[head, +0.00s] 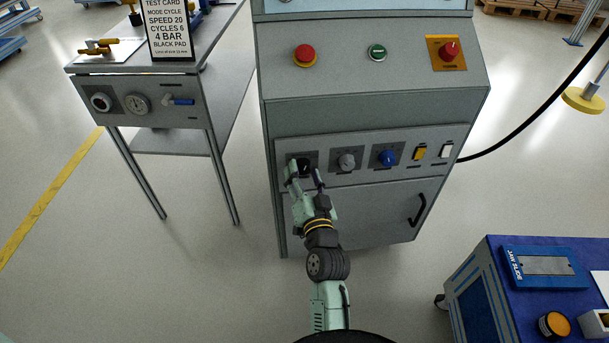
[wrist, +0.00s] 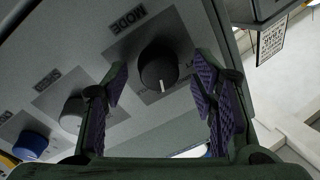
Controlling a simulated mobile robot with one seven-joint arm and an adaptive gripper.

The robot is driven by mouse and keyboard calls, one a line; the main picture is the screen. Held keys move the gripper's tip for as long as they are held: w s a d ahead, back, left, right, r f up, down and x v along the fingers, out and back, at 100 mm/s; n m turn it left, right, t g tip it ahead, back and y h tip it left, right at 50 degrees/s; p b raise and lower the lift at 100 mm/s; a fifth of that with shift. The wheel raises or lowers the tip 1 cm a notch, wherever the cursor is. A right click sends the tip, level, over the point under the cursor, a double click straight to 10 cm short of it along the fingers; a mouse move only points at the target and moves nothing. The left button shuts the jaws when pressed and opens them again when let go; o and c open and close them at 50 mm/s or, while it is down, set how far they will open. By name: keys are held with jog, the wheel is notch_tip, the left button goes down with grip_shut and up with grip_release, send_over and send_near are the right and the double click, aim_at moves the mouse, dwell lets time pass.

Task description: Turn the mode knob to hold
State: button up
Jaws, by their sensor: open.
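The mode knob (wrist: 158,72) is black and round with a white pointer line, on a dark square plate under the word MODE in the wrist view. That view is rotated, with the lettering upside down. The pointer faces the lower side of the picture; the position labels are mostly hidden. In the head view the knob (head: 304,167) is the leftmost on the lower panel, partly behind my fingers. My gripper (wrist: 160,95) is open, with one purple-padded finger on each side of the knob and visible gaps between. In the head view my gripper (head: 305,178) is at the panel.
Right of the mode knob are a grey knob (head: 347,161), a blue knob (head: 387,158), a yellow switch (head: 420,152) and a white switch (head: 446,150). Above are a red button (head: 305,54), a green button (head: 377,52) and a red knob (head: 449,50). A test card (head: 168,28) reads MODE CYCLE.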

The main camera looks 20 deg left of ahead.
notch_tip(320, 180, up, 10)
jog(key=shift+f, duration=0.1)
dwell(0.6)
